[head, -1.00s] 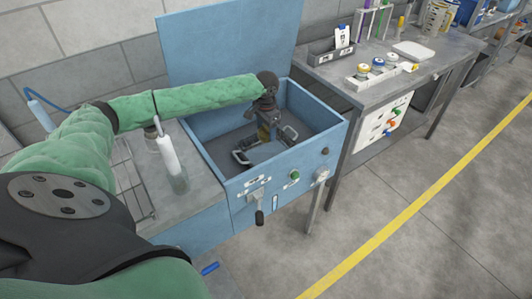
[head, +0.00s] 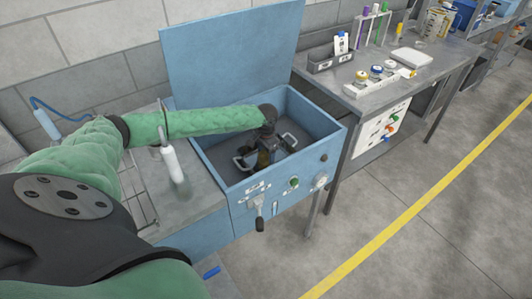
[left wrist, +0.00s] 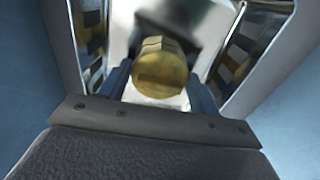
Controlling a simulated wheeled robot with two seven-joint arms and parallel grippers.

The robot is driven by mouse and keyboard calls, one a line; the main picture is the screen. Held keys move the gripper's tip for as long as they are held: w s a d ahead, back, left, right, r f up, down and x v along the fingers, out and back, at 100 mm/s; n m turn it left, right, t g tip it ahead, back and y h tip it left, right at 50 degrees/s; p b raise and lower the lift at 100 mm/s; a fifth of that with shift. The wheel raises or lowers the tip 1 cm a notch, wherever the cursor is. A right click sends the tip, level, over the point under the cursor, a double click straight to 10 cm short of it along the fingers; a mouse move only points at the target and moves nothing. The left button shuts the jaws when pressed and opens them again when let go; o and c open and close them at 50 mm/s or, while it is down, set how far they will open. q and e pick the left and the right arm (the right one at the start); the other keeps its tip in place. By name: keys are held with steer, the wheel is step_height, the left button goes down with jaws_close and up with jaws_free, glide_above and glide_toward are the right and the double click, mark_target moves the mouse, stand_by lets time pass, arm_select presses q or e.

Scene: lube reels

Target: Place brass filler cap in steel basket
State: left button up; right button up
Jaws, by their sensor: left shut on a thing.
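My left gripper (head: 264,160) reaches down into the open blue tank (head: 328,146) in the head view. It is shut on the brass filler cap, a round gold piece (left wrist: 160,74) that shows between the fingers in the left wrist view. In the head view the cap is mostly hidden by the gripper. The steel basket shows mainly by its two handles, one left (head: 239,162) and one right (head: 290,139) of the gripper. Whether the cap touches the basket, I cannot tell. My right gripper is not in view.
The tank's raised lid (head: 230,50) stands behind it, and its walls surround the gripper. A white bottle (head: 171,160) stands on the grey bench to the left. A grey table (head: 385,95) with small jars, a bin and tubes stands to the right.

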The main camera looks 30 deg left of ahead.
arm_select(q)
steer(key=o, duration=1.2)
steer(key=shift+f, duration=0.1)
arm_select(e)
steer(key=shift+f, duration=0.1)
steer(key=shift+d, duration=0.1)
arm_select(q)
steer(key=shift+r, duration=0.3)
step_height(320, 180, up, 12)
steer(key=b, duration=0.4)
steer(key=shift+f, duration=0.15)
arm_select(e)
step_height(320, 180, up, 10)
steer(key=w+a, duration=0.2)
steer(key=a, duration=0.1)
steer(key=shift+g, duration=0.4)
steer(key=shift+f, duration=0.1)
